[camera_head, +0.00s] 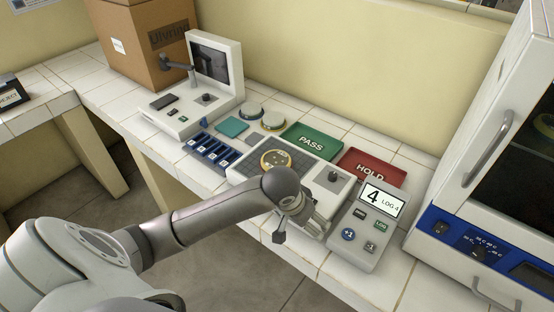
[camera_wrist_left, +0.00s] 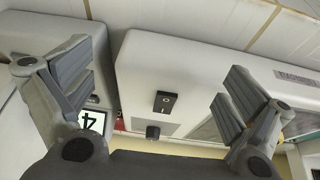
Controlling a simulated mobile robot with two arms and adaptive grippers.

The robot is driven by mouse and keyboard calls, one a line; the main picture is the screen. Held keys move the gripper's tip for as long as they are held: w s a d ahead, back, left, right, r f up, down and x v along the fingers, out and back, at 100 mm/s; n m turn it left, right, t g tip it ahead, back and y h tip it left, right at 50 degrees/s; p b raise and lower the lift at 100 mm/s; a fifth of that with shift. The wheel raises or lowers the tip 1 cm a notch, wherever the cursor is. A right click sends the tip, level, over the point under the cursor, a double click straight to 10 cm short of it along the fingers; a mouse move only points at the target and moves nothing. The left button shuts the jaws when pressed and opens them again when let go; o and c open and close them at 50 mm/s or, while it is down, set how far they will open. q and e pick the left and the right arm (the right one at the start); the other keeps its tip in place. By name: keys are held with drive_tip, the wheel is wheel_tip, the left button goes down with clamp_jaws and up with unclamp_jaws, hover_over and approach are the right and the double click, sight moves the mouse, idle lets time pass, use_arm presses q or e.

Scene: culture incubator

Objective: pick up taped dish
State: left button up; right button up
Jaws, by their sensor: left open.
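A round dish with a yellowish face (camera_head: 276,159) sits on the dark gridded top of a white device (camera_head: 243,171). Two more round dishes stand behind it: a pale one (camera_head: 250,110) and one with a yellowish band around its side (camera_head: 272,121). I cannot tell for sure which dish is taped. My left gripper (camera_head: 300,226) is over the device's front edge, to the right of and nearer than the dish on it. In the left wrist view its fingers (camera_wrist_left: 158,82) are wide apart and empty, with the device's white front and black switch (camera_wrist_left: 165,102) between them. My right gripper is not in view.
A green PASS tray (camera_head: 325,140) and a red HOLD tray (camera_head: 373,164) lie behind the device. A counter unit showing 4 (camera_head: 360,235) stands close right of my gripper. The incubator (camera_head: 480,150) stands at the far right. A monitor station (camera_head: 190,110) and a cardboard box (camera_head: 140,45) are at left.

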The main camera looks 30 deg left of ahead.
use_arm(q)
drive_tip(key=w+a+r, duration=0.1)
drive_tip(key=w+a, duration=0.1)
drive_tip(key=w+a+r+n+y, duration=0.1)
drive_tip(key=w+a+r, duration=0.1)
drive_tip(key=a, duration=0.1)
drive_tip(key=w+a+r+n, duration=0.1)
drive_tip(key=w+a+r, duration=0.1)
drive_tip(key=shift+w+a+r, duration=0.1)
drive_tip(key=shift+a+r, duration=0.05)
drive_tip(key=w+a+r+n+y, duration=0.1)
drive_tip(key=w+a+r+n, duration=0.3)
drive_tip(key=a+r, duration=0.3)
hover_over(276, 160)
drive_tip(key=s+d, duration=0.1)
drive_tip(key=s, duration=0.1)
drive_tip(key=shift+y, duration=0.3)
wheel_tip(276, 160, down, 6)
drive_tip(key=shift+f+p, duration=0.1)
drive_tip(key=shift+p, duration=0.35)
drive_tip(key=p+x, duration=0.1)
drive_tip(key=x, duration=0.3)
drive_tip(key=shift+s+f+p, duration=0.15)
drive_tip(key=shift+f+p, duration=0.05)
drive_tip(key=shift+p, duration=0.2)
drive_tip(key=shift+a+f, duration=0.1)
drive_tip(key=shift+f, duration=0.3)
drive_tip(key=c, duration=1.1)
drive_tip(key=shift+c, duration=0.2)
drive_tip(key=shift+r, duration=0.2)
